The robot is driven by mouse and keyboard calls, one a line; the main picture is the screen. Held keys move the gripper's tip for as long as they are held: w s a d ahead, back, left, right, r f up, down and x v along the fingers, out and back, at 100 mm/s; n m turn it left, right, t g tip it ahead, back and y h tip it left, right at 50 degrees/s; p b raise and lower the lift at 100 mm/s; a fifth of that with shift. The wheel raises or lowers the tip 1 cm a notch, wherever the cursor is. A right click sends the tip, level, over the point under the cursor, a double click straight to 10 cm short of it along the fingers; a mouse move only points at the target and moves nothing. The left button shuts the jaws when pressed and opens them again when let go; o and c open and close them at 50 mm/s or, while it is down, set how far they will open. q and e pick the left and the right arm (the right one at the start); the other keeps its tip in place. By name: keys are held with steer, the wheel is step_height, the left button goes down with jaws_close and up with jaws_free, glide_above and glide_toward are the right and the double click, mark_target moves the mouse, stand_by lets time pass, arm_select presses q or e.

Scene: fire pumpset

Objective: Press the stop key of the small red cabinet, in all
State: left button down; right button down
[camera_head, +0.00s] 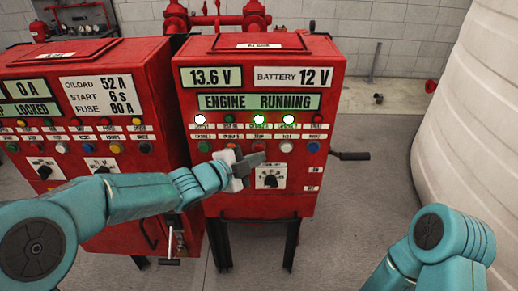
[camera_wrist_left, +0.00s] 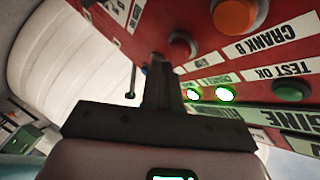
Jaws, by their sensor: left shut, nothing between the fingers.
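The red cabinet (camera_head: 330,90) on the right has a lit display reading ENGINE RUNNING. Its lower key row holds a green, an orange, a red, a white and a blue key. The red stop key (camera_head: 258,146) sits third in that row. My left gripper (camera_head: 262,158) is shut and empty, its tips just below the stop key in the head view. In the left wrist view, which is upside down, the shut fingers (camera_wrist_left: 160,70) are beside the red key (camera_wrist_left: 182,46). Contact cannot be told. The orange key (camera_wrist_left: 235,15) is labelled CRANK B. My right gripper is not in view.
A wider red cabinet (camera_head: 152,75) stands close on the left. A rotary switch (camera_head: 270,180) is below the keys, and a dark handle (camera_head: 352,156) juts from the right side. A large white tank (camera_head: 470,110) stands at the right, with clear floor between.

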arm_select(q)
steer(key=shift+w, duration=0.15)
steer(key=shift+w, duration=0.3)
steer(key=shift+w+p, duration=0.4)
steer(key=shift+p, duration=0.1)
stand_by(0.6)
stand_by(0.4)
steer(key=shift+s+b, duration=0.8)
steer(key=shift+s, duration=0.05)
